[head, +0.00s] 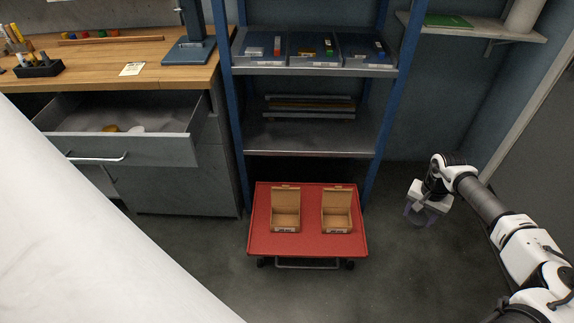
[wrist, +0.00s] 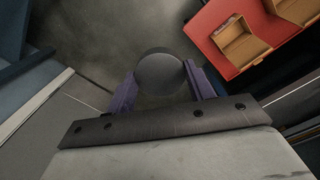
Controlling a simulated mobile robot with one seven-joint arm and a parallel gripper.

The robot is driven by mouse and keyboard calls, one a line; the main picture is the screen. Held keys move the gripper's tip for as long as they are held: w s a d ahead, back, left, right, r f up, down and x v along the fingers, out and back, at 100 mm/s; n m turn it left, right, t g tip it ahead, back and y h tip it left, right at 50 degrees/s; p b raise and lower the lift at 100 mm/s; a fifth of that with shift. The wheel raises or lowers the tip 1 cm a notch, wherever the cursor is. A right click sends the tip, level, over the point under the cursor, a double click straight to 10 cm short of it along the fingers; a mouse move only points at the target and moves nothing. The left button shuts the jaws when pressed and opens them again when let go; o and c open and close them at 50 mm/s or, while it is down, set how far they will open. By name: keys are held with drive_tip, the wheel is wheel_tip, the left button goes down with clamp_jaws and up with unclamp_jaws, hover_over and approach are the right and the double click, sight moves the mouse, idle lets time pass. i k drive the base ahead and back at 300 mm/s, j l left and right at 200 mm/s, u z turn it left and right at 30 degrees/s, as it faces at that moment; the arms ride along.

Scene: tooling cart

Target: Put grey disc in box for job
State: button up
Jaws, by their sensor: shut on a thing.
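The grey disc (wrist: 158,70) is round and flat-faced in the wrist view, held between the two purple fingers of my gripper (wrist: 160,78). In the head view my gripper (head: 426,213) hangs over the floor to the right of the red cart (head: 257,235), and the disc is too small to make out there. Two open cardboard boxes, a left box (head: 285,229) and a right box (head: 337,229), stand on the cart with lids raised and labels in front too small to read. Both also show at the upper right in the wrist view, apart from my gripper.
A blue-framed shelf (head: 309,154) with several bins on top stands behind the cart. At the left, an open drawer (head: 165,150) holds a few small things under a wooden bench (head: 110,60). Floor (head: 400,260) between cart and arm is clear.

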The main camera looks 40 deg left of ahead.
sight(285, 222)
drive_tip(key=i+j, duration=0.1)
drive_tip(key=j, duration=0.35)
drive_tip(key=i+j, duration=0.1)
drive_tip(key=j, duration=0.35)
drive_tip(key=i+j, duration=0.1)
drive_tip(key=j, duration=0.35)
